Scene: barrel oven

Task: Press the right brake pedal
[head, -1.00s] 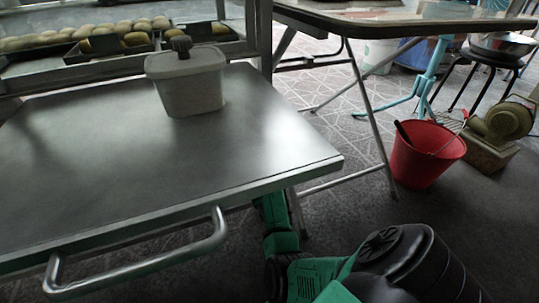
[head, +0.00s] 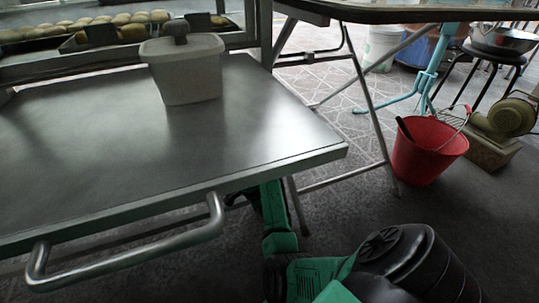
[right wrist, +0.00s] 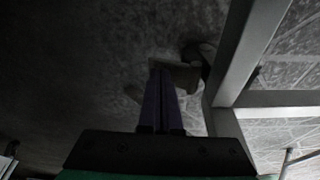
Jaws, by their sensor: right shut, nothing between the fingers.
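In the right wrist view my right gripper (right wrist: 160,98) is shut and empty, its two dark fingers side by side. A pale, flat piece (right wrist: 178,72), probably the brake pedal, lies right at the fingertips beside a dark rounded caster-like part (right wrist: 197,54). I cannot tell whether the fingers touch it. In the head view my right arm reaches under the metal cart top (head: 120,150), which hides the gripper and the pedal. My left gripper is in neither view.
Pale frame bars (right wrist: 236,60) stand close right of the fingers. The cart's handle (head: 130,262) juts out in front. A lidded tub (head: 188,75) stands on top. A red bucket (head: 425,155) and folding-table legs (head: 372,110) are to the right; dark floor lies between.

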